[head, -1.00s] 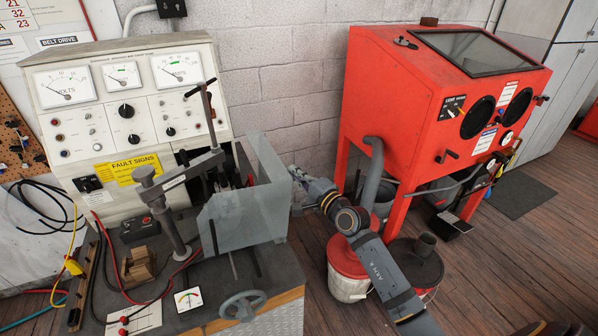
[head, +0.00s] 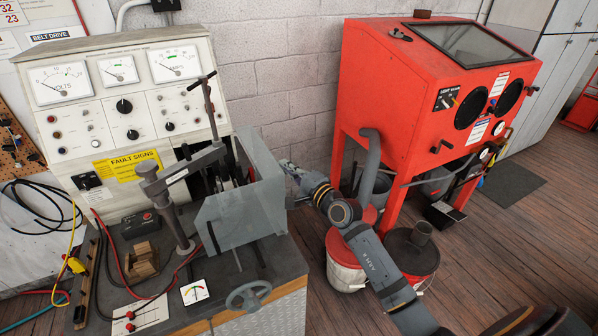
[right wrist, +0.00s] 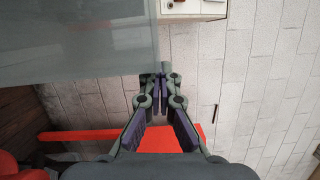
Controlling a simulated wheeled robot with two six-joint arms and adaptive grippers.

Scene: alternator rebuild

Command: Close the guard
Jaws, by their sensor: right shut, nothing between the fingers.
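The guard (head: 228,221) is a translucent grey panelled cover on the test bench, around the right side and front of the clamp area. Its left side stands open towards the clamp post. My right gripper (head: 287,168) is at the guard's right edge, on the outer side, with its fingertips partly hard to make out. In the right wrist view the fingers (right wrist: 160,79) are shut and empty, and the guard panel (right wrist: 80,45) fills the upper left, its edge close beside the fingertips. I cannot tell whether they touch. My left gripper is not in view.
The bench carries a clamp post (head: 166,205) with a T-handle, a handwheel (head: 248,295) and a gauge panel (head: 120,90). A red blasting cabinet (head: 390,90) and a red-and-white bucket (head: 345,265) stand to the right. Bare wall lies behind.

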